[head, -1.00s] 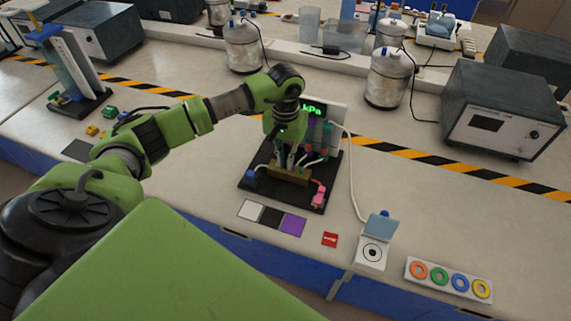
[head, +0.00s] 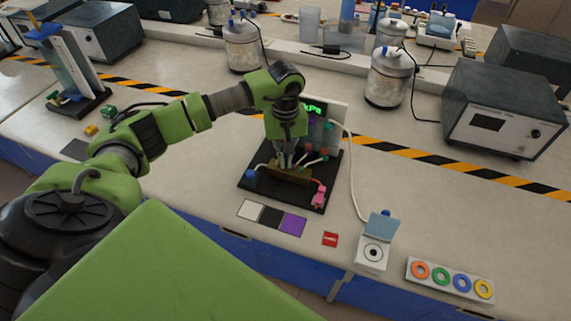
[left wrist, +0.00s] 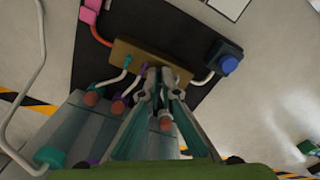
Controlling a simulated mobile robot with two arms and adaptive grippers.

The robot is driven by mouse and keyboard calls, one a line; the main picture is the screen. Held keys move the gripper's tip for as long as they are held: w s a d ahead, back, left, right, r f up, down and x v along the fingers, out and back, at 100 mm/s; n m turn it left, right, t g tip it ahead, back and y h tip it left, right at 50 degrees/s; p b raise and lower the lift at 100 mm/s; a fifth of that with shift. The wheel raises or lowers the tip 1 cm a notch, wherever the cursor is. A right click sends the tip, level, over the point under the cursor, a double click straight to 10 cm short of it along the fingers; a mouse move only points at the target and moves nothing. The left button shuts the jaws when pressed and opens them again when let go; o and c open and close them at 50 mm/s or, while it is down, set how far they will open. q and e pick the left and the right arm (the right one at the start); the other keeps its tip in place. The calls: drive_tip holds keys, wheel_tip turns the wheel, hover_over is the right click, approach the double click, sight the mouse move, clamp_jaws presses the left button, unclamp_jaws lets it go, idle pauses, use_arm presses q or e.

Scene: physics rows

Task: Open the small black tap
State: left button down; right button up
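A brass-coloured block (head: 290,172) with several thin tubes stands on a black board (head: 247,181); it also shows in the left wrist view (left wrist: 177,69). Teal and purple fittings sit along its edge in the wrist view. I cannot make out the small black tap; my fingers cover part of that edge. My left gripper (head: 284,165) points down at the block. In the wrist view its fingertips (left wrist: 160,73) are close together at the block's edge, between the purple fitting and a white tube. Whether they hold anything is hidden. My right gripper is not in view.
A dark blue box with a blue knob (left wrist: 228,65) and a pink piece (head: 319,194) flank the block. A display panel (head: 337,111) stands behind. A white hose (head: 352,170) runs to a white box (head: 372,256).

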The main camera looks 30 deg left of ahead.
use_arm(q)
drive_tip(key=shift+n, duration=0.4)
drive_tip(key=n, duration=0.5)
drive_tip(key=shift+n, duration=1)
drive_tip(key=n, duration=0.3)
drive_tip(key=shift+n, duration=0.4)
drive_tip(key=c, duration=2.6)
unclamp_jaws()
